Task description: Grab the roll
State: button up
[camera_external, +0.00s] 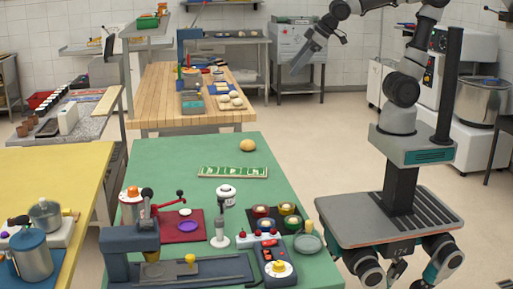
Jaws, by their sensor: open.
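A round golden-brown roll (247,145) lies by itself on the far end of the green table (160,160). My gripper (296,69) is raised above and to the right of the roll in the picture, well apart from it. It points down and to the left and holds nothing that I can see. The fingers are small and dark here, and the gap between them is hard to make out.
A green-and-white patterned strip (232,172) lies just in front of the roll. Nearer stand a white-topped dispenser (226,196), several small bowls and a dark press (130,245). A wooden table (160,95) behind holds pale dough pieces (230,102). The table around the roll is clear.

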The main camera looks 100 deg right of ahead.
jog(key=w+d+f+h+b, duration=0.1)
jog(key=w+d+f+h, duration=0.15)
jog(key=d, duration=0.55)
jog(key=m+g+y+b, duration=0.3)
jog(key=b, duration=0.2)
send_over(249, 141)
jog(key=s+a, duration=0.3)
jog(key=s, duration=0.3)
notch_tip(249, 141, down, 22)
jog(key=x, duration=1.7)
jog(key=shift+w, duration=0.35)
jog(key=shift+a, duration=0.1)
jog(key=c, duration=1.1)
